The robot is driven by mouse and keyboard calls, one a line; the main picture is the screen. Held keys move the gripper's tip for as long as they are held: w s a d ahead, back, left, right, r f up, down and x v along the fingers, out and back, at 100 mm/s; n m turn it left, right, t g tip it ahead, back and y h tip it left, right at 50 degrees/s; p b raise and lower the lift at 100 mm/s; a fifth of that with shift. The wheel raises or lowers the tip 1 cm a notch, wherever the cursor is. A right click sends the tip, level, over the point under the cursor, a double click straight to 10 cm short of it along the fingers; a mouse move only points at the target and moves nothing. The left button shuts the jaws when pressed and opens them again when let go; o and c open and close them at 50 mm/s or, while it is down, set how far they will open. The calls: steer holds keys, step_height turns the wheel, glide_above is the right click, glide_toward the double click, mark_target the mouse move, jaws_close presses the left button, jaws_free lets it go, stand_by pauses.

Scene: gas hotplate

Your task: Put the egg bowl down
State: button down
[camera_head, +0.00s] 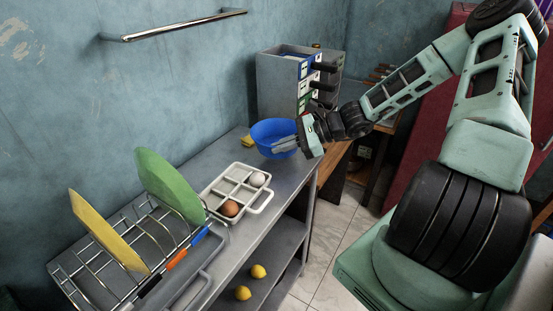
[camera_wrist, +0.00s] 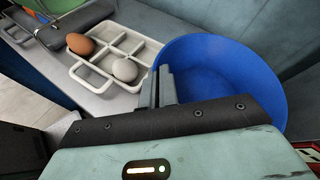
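The egg bowl is a deep blue bowl (camera_head: 268,131) at the far end of the grey counter. Its empty inside fills the right of the wrist view (camera_wrist: 225,85). My gripper (camera_head: 285,145) reaches it from the right. In the wrist view my gripper's two fingers (camera_wrist: 162,86) are close together on the bowl's near left rim, with the wall pinched between them. The bowl looks upright. Whether its base touches the counter is hidden.
A white divided tray (camera_head: 244,168) holds a brown egg (camera_head: 230,208) and a white egg (camera_head: 258,178), just beside the bowl. A yellow item (camera_head: 246,141) lies left of the bowl. Drawers (camera_head: 285,80) stand behind. A rack (camera_head: 150,260) holds plates in front. Lemons (camera_head: 258,271) lie below.

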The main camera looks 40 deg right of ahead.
steer(key=shift+f, duration=2)
steer(key=shift+f, duration=0.15)
steer(key=c, duration=1.7)
jaws_free()
